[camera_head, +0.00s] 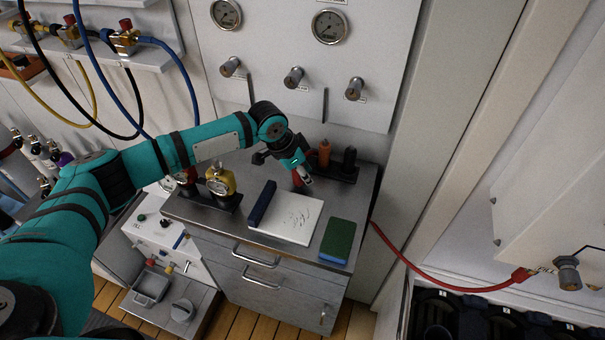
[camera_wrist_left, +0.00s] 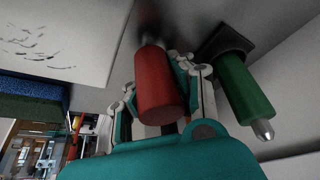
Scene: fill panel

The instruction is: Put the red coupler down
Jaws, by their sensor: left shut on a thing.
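The red coupler (camera_wrist_left: 158,85), a red cylinder with a pale metal end, is between the fingers of my left gripper (camera_wrist_left: 158,92) in the left wrist view. In the head view, my left gripper (camera_head: 303,177) is shut on it over the back of the grey cabinet top, and a bit of the coupler's red (camera_head: 297,178) shows beside the fingers. Its metal end faces the grey surface; I cannot tell whether it touches. My right gripper is not in view.
A green cylinder (camera_wrist_left: 245,88) on a dark base stands close beside the coupler. A white board (camera_head: 287,217), a green-and-blue sponge (camera_head: 338,240) and a yellow gauge (camera_head: 220,181) occupy the cabinet top (camera_head: 325,262).

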